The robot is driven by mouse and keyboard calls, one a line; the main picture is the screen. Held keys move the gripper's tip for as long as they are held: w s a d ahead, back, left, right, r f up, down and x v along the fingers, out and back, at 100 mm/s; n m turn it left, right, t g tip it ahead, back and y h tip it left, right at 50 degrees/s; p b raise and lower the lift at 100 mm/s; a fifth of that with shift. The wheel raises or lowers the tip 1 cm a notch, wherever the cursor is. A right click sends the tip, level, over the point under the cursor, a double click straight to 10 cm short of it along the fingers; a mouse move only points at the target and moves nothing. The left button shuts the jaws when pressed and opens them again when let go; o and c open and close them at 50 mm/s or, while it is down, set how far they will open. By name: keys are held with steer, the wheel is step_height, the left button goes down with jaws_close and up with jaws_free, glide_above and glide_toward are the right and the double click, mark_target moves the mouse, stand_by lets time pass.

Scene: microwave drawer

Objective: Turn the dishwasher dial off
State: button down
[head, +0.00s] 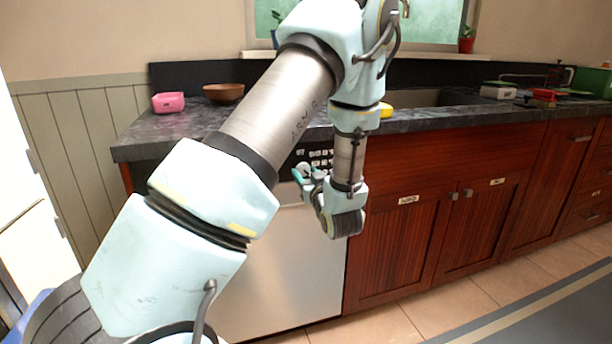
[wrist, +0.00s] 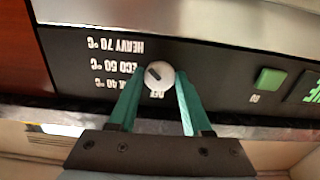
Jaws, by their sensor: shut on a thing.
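The dishwasher (head: 285,265) has a pale metal front and a black control panel (wrist: 215,65) under the dark counter. Its white round dial (wrist: 159,79) has a short dark mark on its face. The mark points to the upper left in the wrist view, where the panel's lettering is upside down. My gripper (wrist: 158,76) has its teal fingers on both sides of the dial and is shut on it. In the head view my gripper (head: 301,173) is at the panel, and the arm covers part of the panel.
A green button (wrist: 269,80) sits right of the dial in the wrist view. A dark counter (head: 440,112) runs above, with a pink container (head: 168,103) and a brown bowl (head: 224,93) at its left. Red wooden cabinets (head: 395,245) stand right of the dishwasher. Tiled floor lies in front.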

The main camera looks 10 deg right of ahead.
steer(key=shift+f, duration=0.1)
steer(key=n+b, duration=0.3)
steer(key=b, duration=0.1)
steer(key=shift+f, duration=0.15)
steer(key=n+b, duration=0.3)
steer(key=b, duration=0.2)
steer(key=shift+n, duration=0.4)
steer(key=n+b, duration=0.7)
steer(key=b, duration=0.3)
steer(key=n+b, duration=0.4)
steer(key=b, duration=0.2)
steer(key=shift+d, duration=0.1)
steer(key=n+b, duration=0.3)
steer(key=b, duration=0.2)
steer(key=shift+n, duration=0.3)
steer(key=n+b, duration=0.3)
steer(key=b, duration=0.2)
steer(key=shift+n+b, duration=0.3)
steer(key=shift+n, duration=0.1)
steer(key=shift+r+n+b, duration=0.3)
steer(key=shift+n+b, duration=0.4)
steer(key=shift+b, duration=0.2)
steer(key=shift+r, duration=0.1)
